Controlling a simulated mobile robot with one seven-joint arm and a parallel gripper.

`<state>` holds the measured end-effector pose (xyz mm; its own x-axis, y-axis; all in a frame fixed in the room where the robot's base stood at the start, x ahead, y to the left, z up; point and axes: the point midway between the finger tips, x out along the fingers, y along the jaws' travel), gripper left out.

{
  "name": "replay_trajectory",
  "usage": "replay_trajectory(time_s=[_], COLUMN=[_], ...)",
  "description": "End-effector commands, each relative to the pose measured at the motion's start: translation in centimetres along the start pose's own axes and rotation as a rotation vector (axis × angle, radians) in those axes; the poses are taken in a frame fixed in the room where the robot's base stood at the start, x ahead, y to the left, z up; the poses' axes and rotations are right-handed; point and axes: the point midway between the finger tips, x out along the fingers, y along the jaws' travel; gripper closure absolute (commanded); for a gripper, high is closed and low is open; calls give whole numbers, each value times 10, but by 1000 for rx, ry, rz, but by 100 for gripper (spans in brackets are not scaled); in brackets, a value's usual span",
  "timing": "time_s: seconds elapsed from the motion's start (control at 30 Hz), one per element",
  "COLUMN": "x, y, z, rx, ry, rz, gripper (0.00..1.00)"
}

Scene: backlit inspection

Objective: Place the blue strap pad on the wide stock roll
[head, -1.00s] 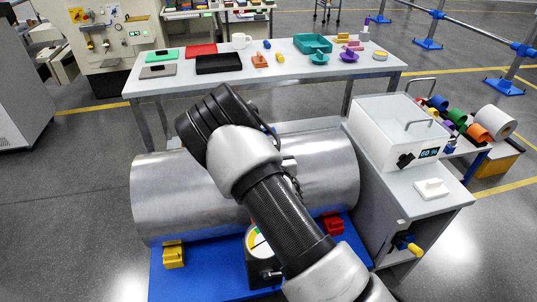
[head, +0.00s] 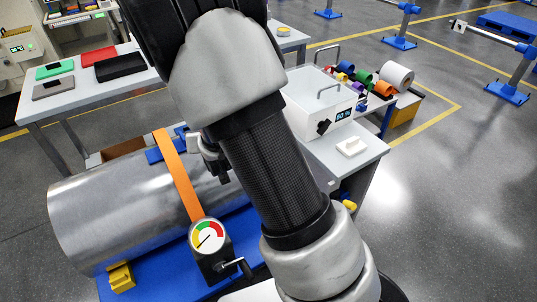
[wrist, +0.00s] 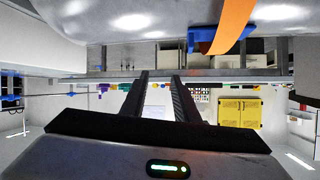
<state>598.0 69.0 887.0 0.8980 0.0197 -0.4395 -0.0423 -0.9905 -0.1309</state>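The wide stock roll (head: 110,215) is a large shiny metal cylinder lying on a blue base. An orange strap (head: 182,185) crosses over it, down to a tension gauge (head: 207,236). The blue strap pad (head: 154,155) shows at the roll's upper far edge, partly covered by the strap. The wrist view, turned upside down, also shows the pad (wrist: 205,42) under the strap (wrist: 233,22) against the roll (wrist: 125,20). My gripper (wrist: 160,76) has its two dark fingers apart with nothing between them.
A yellow chock (head: 122,277) sits at the roll's front left. A grey table (head: 60,112) with flat trays is behind. Open floor lies to the right.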

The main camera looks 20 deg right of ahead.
Motion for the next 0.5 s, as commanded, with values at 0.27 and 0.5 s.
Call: replay_trajectory(time_s=[0.27, 0.5], x=[-90, -196], y=[17, 29], z=[-48, -62], rx=[65, 23], ry=[-213, -379], rz=[13, -1], gripper=[72, 72])
